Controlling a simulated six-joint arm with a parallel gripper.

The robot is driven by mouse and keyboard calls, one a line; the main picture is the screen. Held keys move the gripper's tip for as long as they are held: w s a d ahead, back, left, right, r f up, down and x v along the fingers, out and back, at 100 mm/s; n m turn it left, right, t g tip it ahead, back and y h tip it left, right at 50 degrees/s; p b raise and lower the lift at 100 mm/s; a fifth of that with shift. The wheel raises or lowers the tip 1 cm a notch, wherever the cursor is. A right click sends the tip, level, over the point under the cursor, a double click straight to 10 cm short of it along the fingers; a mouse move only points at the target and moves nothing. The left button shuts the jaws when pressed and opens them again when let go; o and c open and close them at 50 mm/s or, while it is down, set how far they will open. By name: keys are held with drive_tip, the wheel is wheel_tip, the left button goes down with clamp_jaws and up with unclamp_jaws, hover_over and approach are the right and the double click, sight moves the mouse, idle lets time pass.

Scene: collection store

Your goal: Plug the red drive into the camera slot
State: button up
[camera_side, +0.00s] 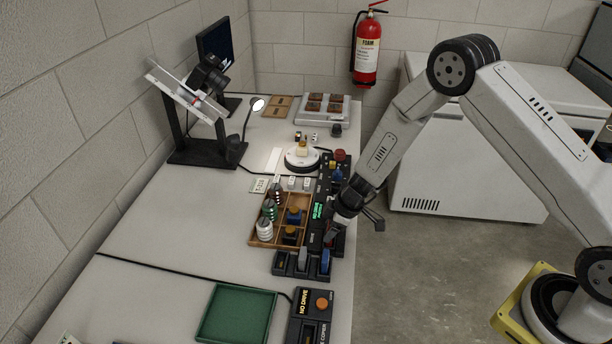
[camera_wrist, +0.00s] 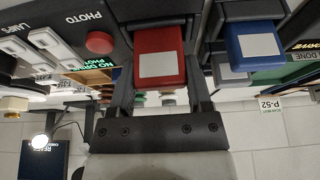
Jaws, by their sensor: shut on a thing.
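My gripper (camera_side: 333,228) is low over the right edge of the bench, beside the black console (camera_side: 314,222). In the wrist view my gripper (camera_wrist: 162,50) is shut on the red drive (camera_wrist: 158,42), a red block with a white label, one finger on each side. In the side view the drive is mostly hidden by my gripper. I cannot tell whether its far end is in a slot or free. The wrist view shows a PHOTO panel with a red button (camera_wrist: 99,42) and a green NO DRIVE display (camera_wrist: 96,69). The camera slot is not clearly visible.
A blue drive (camera_wrist: 252,45) is close beside the red one; a rack (camera_side: 290,272) with grey and blue drives stands near. A wooden tray (camera_side: 262,242) holds several jars and blocks. A green tray (camera_side: 238,314) and a copier (camera_side: 310,325) are at the front. The bench's left side is clear.

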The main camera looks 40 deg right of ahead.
drive_tip(key=shift+f, duration=0.55)
drive_tip(key=o, duration=1)
drive_tip(key=shift+r, duration=0.1)
drive_tip(key=shift+v, duration=5.4)
drive_tip(key=s+r+m+h, duration=0.1)
drive_tip(key=s+r+m, duration=0.2)
drive_tip(key=s, duration=0.2)
drive_tip(key=s+d+r+m+h, duration=0.1)
drive_tip(key=s+r+m, duration=0.2)
drive_tip(key=s, duration=0.3)
drive_tip(key=s+d+r+m+h, duration=0.1)
drive_tip(key=s+r+m, duration=0.2)
drive_tip(key=s+r, duration=0.2)
drive_tip(key=shift+s+d+r+g, duration=0.1)
drive_tip(key=shift+s+g, duration=0.2)
drive_tip(key=shift+s, duration=0.1)
